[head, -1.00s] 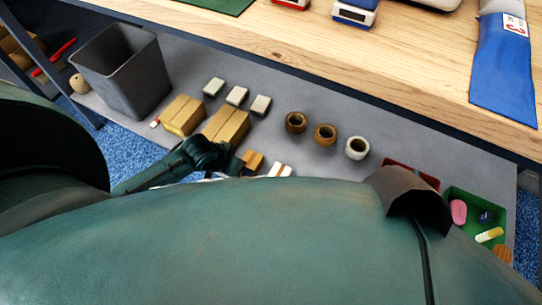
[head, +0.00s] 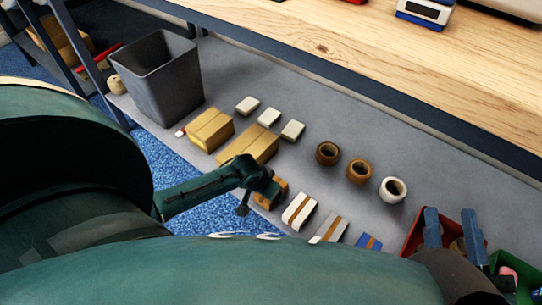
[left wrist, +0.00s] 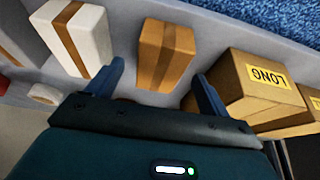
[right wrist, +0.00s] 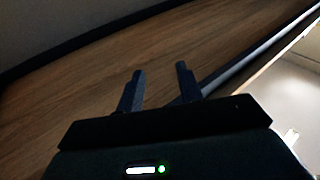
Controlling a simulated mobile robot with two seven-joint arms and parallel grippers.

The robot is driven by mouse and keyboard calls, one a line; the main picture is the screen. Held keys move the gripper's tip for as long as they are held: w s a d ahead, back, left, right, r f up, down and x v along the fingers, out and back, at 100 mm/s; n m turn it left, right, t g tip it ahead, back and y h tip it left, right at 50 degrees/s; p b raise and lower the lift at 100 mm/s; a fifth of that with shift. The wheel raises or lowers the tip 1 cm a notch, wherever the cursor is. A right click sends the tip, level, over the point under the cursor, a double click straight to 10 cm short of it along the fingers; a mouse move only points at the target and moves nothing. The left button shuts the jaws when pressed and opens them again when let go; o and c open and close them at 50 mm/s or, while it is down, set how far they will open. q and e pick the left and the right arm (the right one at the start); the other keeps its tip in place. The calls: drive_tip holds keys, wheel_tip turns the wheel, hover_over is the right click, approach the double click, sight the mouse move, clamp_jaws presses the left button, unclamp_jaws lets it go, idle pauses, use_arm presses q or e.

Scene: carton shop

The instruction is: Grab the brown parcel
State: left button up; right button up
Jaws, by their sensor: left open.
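The brown parcel (head: 281,188) is a small box with a darker tape band, on the grey shelf near its front edge, partly hidden by my left gripper. It shows whole in the left wrist view (left wrist: 153,55). My left gripper (head: 258,196) is at the parcel in the head view. In the left wrist view its open fingers (left wrist: 158,72) appear on either side of the parcel, with gaps; contact does not show. My right gripper (head: 451,212) is open and empty, far to the right over a red bin. Its spread fingers also show in the right wrist view (right wrist: 160,72).
White parcels with brown tape (head: 300,211) and a blue one (head: 369,242) lie right of the brown parcel. Cartons (head: 252,146), one marked LONG (left wrist: 262,78), stand on its other side. Tape rolls (head: 359,171) and a grey bin (head: 160,80) are behind. The wooden tabletop (head: 330,40) overhangs.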

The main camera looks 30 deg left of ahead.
use_arm(q)
drive_tip(key=b+x, duration=0.1)
drive_tip(key=x, duration=0.1)
drive_tip(key=shift+f, duration=0.4)
drive_tip(key=shift+w+f, duration=0.1)
drive_tip(key=shift+w, duration=0.1)
use_arm(e)
drive_tip(key=shift+w+r+n+t+y, duration=0.25)
drive_tip(key=shift+r+y, duration=0.1)
drive_tip(key=shift+r, duration=0.15)
drive_tip(key=shift+w+r+n+t+y, duration=0.15)
drive_tip(key=shift+r+n+t+y, duration=0.15)
drive_tip(key=shift+r, duration=0.2)
use_arm(q)
drive_tip(key=shift+c, duration=0.2)
drive_tip(key=c, duration=1.1)
